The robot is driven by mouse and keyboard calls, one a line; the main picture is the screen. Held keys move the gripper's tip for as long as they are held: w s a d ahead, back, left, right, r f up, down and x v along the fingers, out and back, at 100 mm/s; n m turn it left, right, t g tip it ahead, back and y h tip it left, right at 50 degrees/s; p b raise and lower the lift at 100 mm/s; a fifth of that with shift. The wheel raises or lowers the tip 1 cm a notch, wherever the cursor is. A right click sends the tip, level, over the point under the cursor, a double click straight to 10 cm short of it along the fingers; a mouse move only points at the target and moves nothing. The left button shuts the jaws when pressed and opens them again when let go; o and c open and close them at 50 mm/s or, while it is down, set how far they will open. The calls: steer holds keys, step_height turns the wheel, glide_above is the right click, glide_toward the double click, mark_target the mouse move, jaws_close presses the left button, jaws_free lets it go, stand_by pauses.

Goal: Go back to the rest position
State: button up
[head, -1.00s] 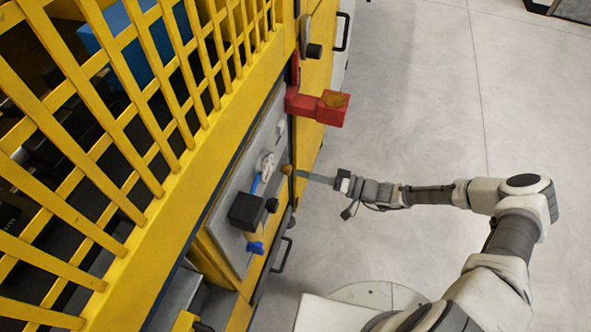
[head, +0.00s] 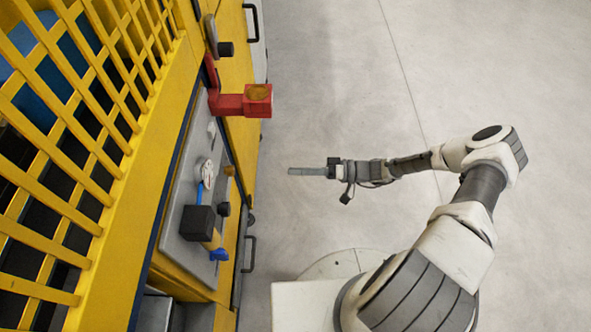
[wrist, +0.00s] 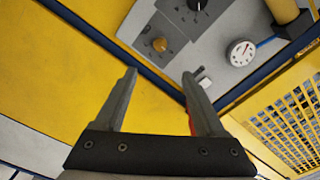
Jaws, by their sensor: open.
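My gripper (head: 292,171) is in the middle of the head view, at the end of my arm, which reaches left from the lower right. It points toward the yellow machine (head: 162,250) and stands apart from it, over the grey floor. In the wrist view my gripper (wrist: 160,90) shows two grey fingers spread apart with nothing between them. Beyond them is the machine's yellow front, with a grey control panel (wrist: 209,45) at the upper right. No copper tube can be made out.
The panel bears a black box (head: 196,223), knobs and a gauge (wrist: 241,52). A red bracket (head: 243,101) juts from the machine. A yellow grille (head: 112,200) lies left. The floor (head: 330,75) behind and right of my gripper is clear.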

stand_by(0.3)
steer(key=s+d+r+g+h, duration=0.2)
steer(key=s+d+r+h, duration=0.15)
steer(key=r+h, duration=0.6)
steer(key=s+d+r+g+h, duration=0.2)
steer(key=d+r+h, duration=0.2)
steer(key=r, duration=1)
steer(key=s+d+r+m+t+h, duration=0.1)
steer(key=s+r+m+t+h, duration=0.1)
steer(key=s+r, duration=0.4)
steer(key=s+d+r+m+t+h, duration=0.1)
steer(key=s+r+m+t, duration=0.3)
steer(key=r, duration=0.7)
steer(key=s+t+h, duration=0.1)
steer(key=s+t, duration=0.1)
steer(key=shift+s+r, duration=0.15)
steer(key=shift+s, duration=0.15)
